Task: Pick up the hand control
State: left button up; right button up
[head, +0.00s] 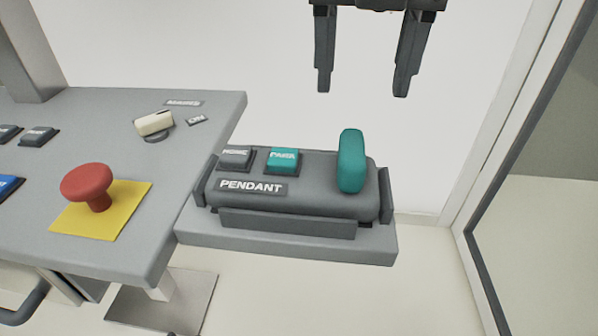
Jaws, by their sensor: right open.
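The hand control (310,200) is a dark grey box labelled PENDANT. It lies in a cradle on a light grey shelf (290,242) at the right side of the console. A grey button (236,156), a teal button (283,159) and an upright teal lever (351,160) stand on its top. My right gripper (362,85) is at the top of the head view, with its fingers apart and pointing down. It is empty and above the hand control, apart from it. My left gripper is not in the view.
The grey console (130,120) fills the left, with a red mushroom button (88,184) on a yellow plate (102,212) and a cream rotary switch (154,123). A dark-framed glass panel (540,200) stands at the right. The space between the gripper and hand control is clear.

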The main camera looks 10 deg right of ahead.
aim_at(353, 144)
jog(key=f, duration=0.3)
jog(key=w+f, duration=0.1)
jog(key=f, duration=0.6)
jog(key=shift+w+d+f, duration=0.15)
jog(key=shift+d+f, duration=0.1)
jog(key=shift+f, duration=0.15)
jog(key=shift+c, duration=0.3)
grip_shut()
jog(key=shift+r, duration=0.15)
